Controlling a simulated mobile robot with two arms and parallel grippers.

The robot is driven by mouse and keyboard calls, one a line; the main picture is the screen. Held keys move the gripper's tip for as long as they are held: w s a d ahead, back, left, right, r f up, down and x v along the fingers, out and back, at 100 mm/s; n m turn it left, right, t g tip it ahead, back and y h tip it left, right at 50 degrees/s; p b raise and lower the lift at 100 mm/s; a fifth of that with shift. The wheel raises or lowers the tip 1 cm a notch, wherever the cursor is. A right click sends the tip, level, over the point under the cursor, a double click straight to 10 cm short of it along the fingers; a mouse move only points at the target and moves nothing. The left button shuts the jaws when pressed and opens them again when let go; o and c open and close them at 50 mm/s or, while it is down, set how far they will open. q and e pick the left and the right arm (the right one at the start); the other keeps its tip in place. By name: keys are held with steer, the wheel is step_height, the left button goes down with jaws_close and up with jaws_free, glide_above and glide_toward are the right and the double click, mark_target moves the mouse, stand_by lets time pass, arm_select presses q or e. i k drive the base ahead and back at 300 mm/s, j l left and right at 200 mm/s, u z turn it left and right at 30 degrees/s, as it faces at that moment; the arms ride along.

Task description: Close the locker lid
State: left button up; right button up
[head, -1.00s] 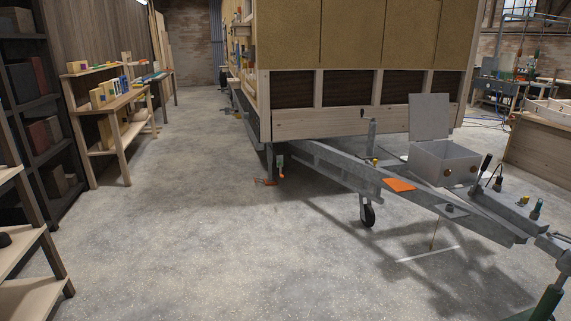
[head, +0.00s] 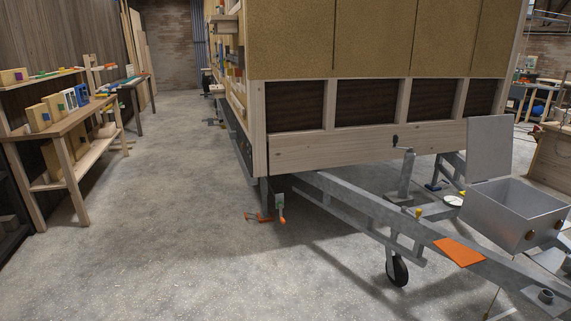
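The locker (head: 513,216) is a grey metal box on the trailer's drawbar at the right of the head view. Its lid (head: 489,148) stands upright at the back, so the locker is open and part of its inside shows. Round brass-coloured fittings are on its front. Neither of my grippers shows in the head view.
The grey drawbar (head: 365,207) runs from the hut trailer (head: 350,136) to the lower right, with an orange plate (head: 459,251) on it. A jockey wheel (head: 398,271) stands below. A workbench (head: 70,140) is at the left.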

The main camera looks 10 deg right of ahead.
mark_target(489, 141)
steer(key=i+z, duration=0.1)
steer(key=i, duration=0.4)
steer(key=i+j+z, duration=0.1)
steer(key=i, duration=0.45)
steer(key=i+j, duration=0.1)
steer(key=i, duration=0.4)
steer(key=i+j+z, duration=0.15)
steer(key=i, duration=0.35)
steer(key=i+j+z, duration=0.15)
steer(key=i+z, duration=0.3)
steer(key=i+j+z, duration=0.2)
steer(key=z, duration=0.25)
steer(key=i+j+z, duration=0.25)
steer(key=z, duration=0.2)
steer(key=i+j+z, duration=0.15)
steer(key=j+z, duration=0.3)
steer(key=i+j+z, duration=0.1)
steer(key=j+z, duration=0.7)
steer(key=j, duration=0.4)
steer(key=j+z, duration=0.35)
steer(key=j, duration=0.4)
